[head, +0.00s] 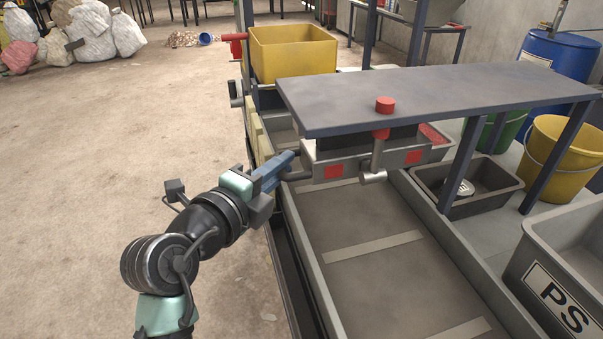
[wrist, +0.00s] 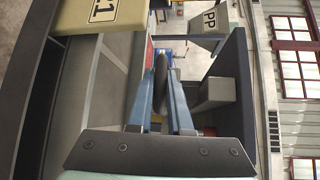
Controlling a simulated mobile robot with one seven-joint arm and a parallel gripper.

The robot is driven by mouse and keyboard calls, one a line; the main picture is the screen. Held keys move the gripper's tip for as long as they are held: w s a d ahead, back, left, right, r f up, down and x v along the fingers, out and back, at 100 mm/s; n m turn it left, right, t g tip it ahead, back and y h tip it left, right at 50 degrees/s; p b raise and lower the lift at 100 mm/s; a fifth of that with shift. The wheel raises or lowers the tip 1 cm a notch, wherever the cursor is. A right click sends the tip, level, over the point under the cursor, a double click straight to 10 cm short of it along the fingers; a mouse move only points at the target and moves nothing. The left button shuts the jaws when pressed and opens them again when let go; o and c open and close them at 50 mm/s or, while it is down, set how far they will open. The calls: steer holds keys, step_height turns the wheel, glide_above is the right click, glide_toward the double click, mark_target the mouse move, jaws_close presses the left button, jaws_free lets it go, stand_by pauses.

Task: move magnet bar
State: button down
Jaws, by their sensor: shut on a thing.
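The magnet bar (head: 350,168), a grey bar with red squares on its side, sits above the conveyor belt and partly under the dark shelf plate. A dark grey handle (head: 298,176) sticks out of its left end. My gripper (head: 289,164) is at that end, with its blue fingers shut on the handle. In the wrist view the dark handle (wrist: 161,75) stands between the two blue fingers (wrist: 161,100). The shelf hides the bar's upper and far parts.
The dark shelf plate (head: 440,92) on posts covers the bar, with a red knob (head: 385,104) on top. The belt (head: 370,260) runs below. A yellow bin (head: 293,58) stands behind, and a grey PS bin (head: 545,285) at right.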

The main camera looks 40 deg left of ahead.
steer(key=shift+s+a, duration=0.15)
steer(key=shift+a, duration=0.1)
steer(key=c, duration=0.8)
jaws_free()
steer(key=shift+s, duration=0.1)
steer(key=shift+c, duration=0.2)
steer(key=s+d+r, duration=0.1)
steer(key=s, duration=1.1)
steer(key=shift+s+d+r+b, duration=0.3)
steer(key=shift+d+r, duration=0.1)
